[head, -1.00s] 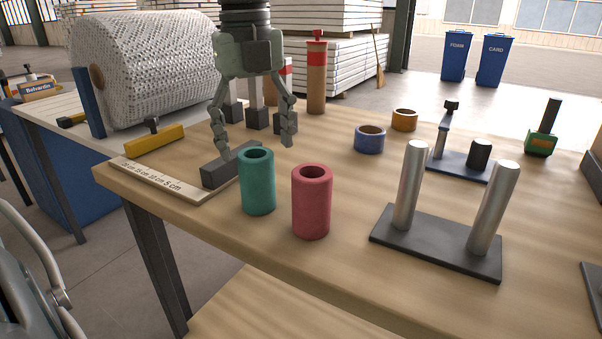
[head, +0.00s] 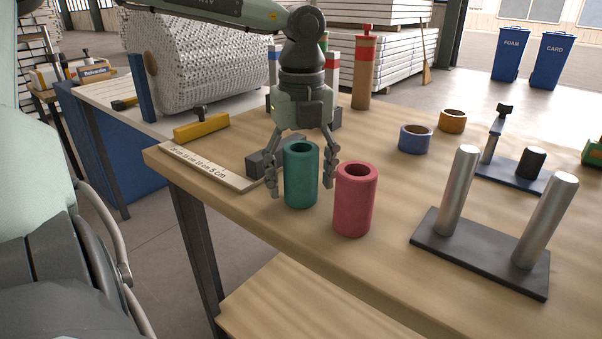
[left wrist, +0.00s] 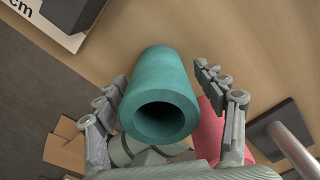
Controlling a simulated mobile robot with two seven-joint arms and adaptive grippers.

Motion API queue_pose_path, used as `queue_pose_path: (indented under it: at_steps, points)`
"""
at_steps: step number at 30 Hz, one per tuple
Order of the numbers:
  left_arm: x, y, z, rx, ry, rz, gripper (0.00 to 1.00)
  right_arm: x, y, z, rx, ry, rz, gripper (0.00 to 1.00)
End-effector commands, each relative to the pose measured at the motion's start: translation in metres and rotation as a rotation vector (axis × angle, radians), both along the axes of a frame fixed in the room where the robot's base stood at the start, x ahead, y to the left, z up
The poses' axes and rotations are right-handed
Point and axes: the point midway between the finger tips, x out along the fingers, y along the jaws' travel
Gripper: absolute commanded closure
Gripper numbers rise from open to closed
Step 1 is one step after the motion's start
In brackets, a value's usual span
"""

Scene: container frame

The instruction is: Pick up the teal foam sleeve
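The teal foam sleeve (head: 301,180) stands upright near the front edge of the workbench, a hollow tube with its opening at the top. In the left wrist view the sleeve (left wrist: 160,95) sits between my two fingers, with its round opening facing the camera. My left gripper (head: 302,187) reaches down from above with one finger on each side of the sleeve. It is open, and gaps show between sleeve and fingers in the left wrist view. My right gripper is not in view.
A pink foam sleeve (head: 354,200) stands close on the right, near the right finger. A dark block (head: 264,163) and ruler (head: 207,169) lie to the left. A stand with two metal posts (head: 478,252) is farther right; tape rolls (head: 415,139) sit behind.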

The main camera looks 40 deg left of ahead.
Motion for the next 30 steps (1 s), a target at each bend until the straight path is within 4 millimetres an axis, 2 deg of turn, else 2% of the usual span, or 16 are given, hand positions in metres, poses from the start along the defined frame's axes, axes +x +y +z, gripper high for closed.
queue_pose_path:
  at_steps: [1, 8, 20, 23, 27, 30]
  points:
    - [0.000, 0.000, 0.000, 0.000, 0.000, 0.000, 0.39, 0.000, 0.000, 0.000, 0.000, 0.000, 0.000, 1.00]
    - [0.000, 0.000, 0.000, 0.000, 0.000, 0.000, 0.67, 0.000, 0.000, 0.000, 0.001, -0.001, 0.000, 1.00]
    - [0.001, 0.000, 0.006, 0.001, -0.002, 0.001, 0.67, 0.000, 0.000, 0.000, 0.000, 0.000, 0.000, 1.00]
    - [0.001, 0.000, 0.016, 0.001, -0.004, 0.002, 0.67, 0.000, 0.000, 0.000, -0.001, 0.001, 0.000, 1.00]
    - [0.001, 0.000, 0.043, 0.003, -0.006, 0.003, 0.67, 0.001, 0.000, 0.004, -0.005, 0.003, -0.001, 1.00]
    - [-0.011, 0.017, 0.054, -0.003, -0.010, 0.004, 0.67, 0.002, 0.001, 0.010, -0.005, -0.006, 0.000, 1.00]
